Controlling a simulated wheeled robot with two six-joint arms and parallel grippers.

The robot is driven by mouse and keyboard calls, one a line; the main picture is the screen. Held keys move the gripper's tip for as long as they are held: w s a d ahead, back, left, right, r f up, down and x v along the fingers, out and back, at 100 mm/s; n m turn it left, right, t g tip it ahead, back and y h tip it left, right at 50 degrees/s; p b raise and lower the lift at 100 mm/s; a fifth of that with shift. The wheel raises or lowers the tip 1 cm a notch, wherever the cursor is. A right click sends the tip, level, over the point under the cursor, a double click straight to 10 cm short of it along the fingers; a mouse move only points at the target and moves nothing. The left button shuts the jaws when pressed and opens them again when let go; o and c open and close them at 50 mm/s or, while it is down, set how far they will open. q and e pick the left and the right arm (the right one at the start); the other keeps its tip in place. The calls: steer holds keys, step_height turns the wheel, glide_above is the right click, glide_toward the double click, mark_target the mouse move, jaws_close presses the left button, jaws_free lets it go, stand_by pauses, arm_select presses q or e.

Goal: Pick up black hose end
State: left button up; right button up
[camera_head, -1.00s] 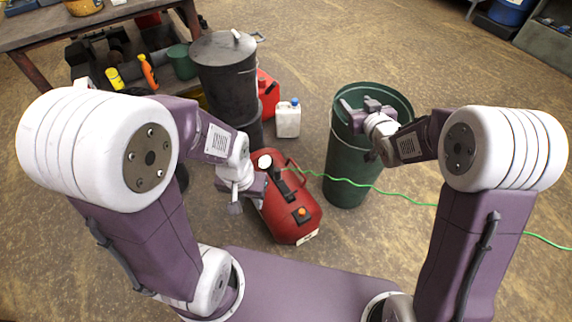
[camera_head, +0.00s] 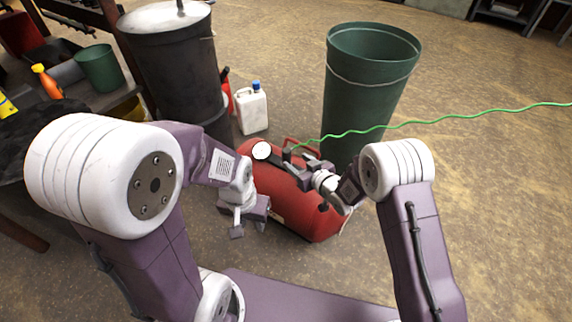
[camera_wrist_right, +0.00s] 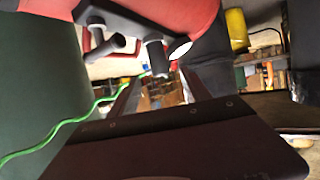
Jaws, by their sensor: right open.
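A red tank (camera_head: 315,222) lies on the floor in front of me, with a round white gauge (camera_head: 261,150) and black fittings on its top. A green hose (camera_head: 440,120) runs in from the right to the tank's top, where a dark piece (camera_head: 287,155) shows at its end; I cannot tell whether this is the black hose end. My right gripper (camera_head: 303,167) is open just above the tank, close to that piece. In the right wrist view, the gripper's fingers (camera_wrist_right: 162,92) are apart, with black fittings (camera_wrist_right: 155,56) just beyond. My left gripper (camera_head: 246,222) hangs beside the tank's left side.
A tall green bin (camera_head: 365,90) stands behind the tank. A dark lidded drum (camera_head: 175,70) and a white jug (camera_head: 251,108) stand at the back left. A cluttered shelf is at far left. Open floor lies to the right.

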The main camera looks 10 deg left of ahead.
mark_target(289, 156)
steer(key=b+x, duration=0.2)
steer(key=x, duration=0.1)
steer(key=shift+w+f+b, duration=0.1)
steer(key=shift+f+b, duration=0.05)
steer(key=shift+b, duration=0.25)
steer(key=shift+w+a, duration=0.2)
steer(key=shift+a, duration=0.05)
steer(key=b+x, duration=0.4)
steer(key=b, duration=0.1)
steer(key=shift+w+a+f, duration=0.15)
steer(key=shift+w+f, duration=0.05)
steer(key=shift+f, duration=0.25)
steer(key=shift+w+a, duration=0.15)
steer(key=shift+r, duration=0.15)
jaws_close()
